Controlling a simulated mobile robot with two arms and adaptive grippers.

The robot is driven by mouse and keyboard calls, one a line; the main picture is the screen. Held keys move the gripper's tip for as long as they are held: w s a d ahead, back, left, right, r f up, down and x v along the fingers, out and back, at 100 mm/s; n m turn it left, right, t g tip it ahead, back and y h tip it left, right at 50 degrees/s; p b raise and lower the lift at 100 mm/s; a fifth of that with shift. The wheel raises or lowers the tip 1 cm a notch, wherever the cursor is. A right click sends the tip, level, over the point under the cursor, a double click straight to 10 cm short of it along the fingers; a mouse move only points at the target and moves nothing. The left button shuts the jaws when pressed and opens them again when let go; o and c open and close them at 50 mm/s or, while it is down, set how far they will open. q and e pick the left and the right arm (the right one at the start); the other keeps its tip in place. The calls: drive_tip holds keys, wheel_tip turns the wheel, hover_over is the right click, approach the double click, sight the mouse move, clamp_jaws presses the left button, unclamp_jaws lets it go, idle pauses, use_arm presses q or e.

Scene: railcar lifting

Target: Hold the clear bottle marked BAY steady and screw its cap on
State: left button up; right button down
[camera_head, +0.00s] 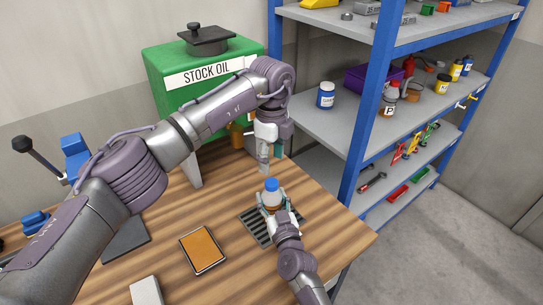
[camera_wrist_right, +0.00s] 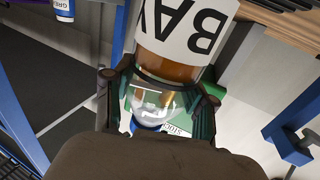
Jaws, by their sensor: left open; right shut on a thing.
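The clear bottle (camera_head: 272,199) with amber liquid is upright over the slotted dark tray at the table's right end. Its white label reading BAY (camera_wrist_right: 185,28) fills the top of the right wrist view, upside down. The blue cap (camera_head: 272,185) sits at the bottle's top; it also shows in the right wrist view (camera_wrist_right: 150,128). How tightly it sits I cannot tell. My right gripper (camera_head: 271,198) is shut on the bottle, one finger on each side. My left gripper (camera_head: 270,159) is open and points down above the cap, apart from it.
The slotted tray (camera_head: 254,227) lies under the bottle. An orange-topped pad (camera_head: 202,249) lies to its left. The green STOCK OIL tank (camera_head: 165,98) stands behind. A blue-framed shelf (camera_head: 365,120) with bottles and bins rises at the right, close to the table.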

sight(272, 182)
use_arm(q)
wheel_tip(272, 182, down, 8)
drive_tip(key=shift+r, duration=0.1)
idle(0.4)
